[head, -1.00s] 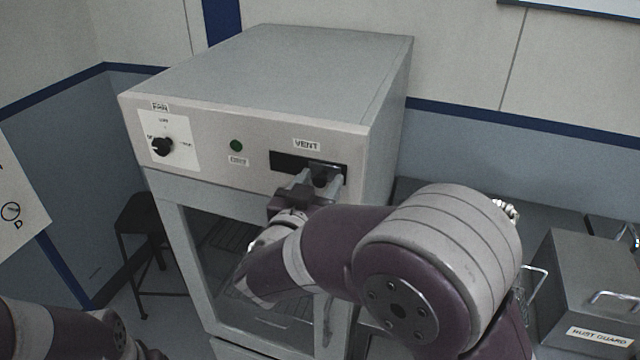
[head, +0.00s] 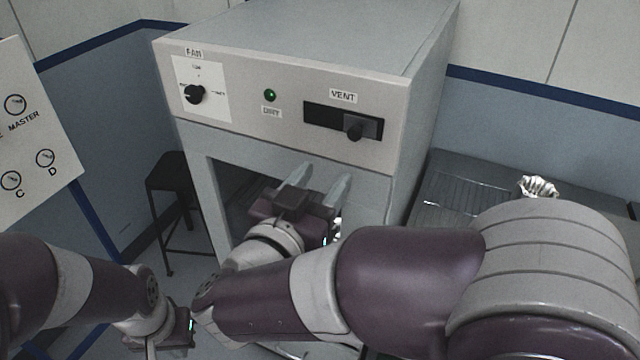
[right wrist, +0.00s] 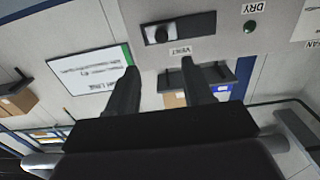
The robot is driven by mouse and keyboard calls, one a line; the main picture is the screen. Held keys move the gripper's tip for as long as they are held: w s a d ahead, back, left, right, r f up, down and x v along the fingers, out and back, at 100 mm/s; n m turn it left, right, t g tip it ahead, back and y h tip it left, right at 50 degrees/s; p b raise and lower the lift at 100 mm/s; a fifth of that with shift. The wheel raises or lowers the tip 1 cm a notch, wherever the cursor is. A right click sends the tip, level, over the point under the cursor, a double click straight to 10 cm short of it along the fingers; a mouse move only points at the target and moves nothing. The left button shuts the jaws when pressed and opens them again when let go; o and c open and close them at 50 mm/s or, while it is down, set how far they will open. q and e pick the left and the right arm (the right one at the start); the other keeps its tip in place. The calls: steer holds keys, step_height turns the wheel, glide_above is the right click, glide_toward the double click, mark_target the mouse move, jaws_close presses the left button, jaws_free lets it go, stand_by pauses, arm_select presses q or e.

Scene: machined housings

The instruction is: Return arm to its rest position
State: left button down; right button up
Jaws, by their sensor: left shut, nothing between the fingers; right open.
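My right gripper (head: 318,183) is open and empty in front of the cabinet (head: 300,45), below its VENT slot. In the right wrist view its two fingers (right wrist: 159,72) are spread, with nothing between them. The VENT slider (head: 357,128) has a dark knob and sits toward the right end of its slot; the gripper is apart from it. It also shows in the right wrist view (right wrist: 160,34). My left gripper (head: 158,342) is low at the left, shut and empty, with its tips partly cut off by the frame's bottom edge.
The cabinet front also carries a FAN dial (head: 195,94) and a green DRY lamp (head: 270,95). A dark stool (head: 172,172) stands left of the cabinet. A white board (head: 35,130) is at far left. A metal bench (head: 465,180) at right holds a shiny ribbed part (head: 538,187).

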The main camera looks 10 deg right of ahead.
steer(key=a+f+n+g+y, duration=0.4)
steer(key=a+f+n+y, duration=0.4)
steer(key=a+f+y, duration=0.55)
steer(key=s+d+f+n+g, duration=0.2)
steer(key=s+d+f+g, duration=0.45)
steer(key=d+f, duration=0.3)
steer(key=s+d+f+m+g+h, duration=0.1)
steer(key=s+d+m+g+h, duration=0.1)
steer(key=d, duration=1.3)
steer(key=shift+s+d+f+m+g+h, duration=0.15)
steer(key=shift+f+m+g+h, duration=0.15)
steer(key=shift+m+g+h, duration=0.35)
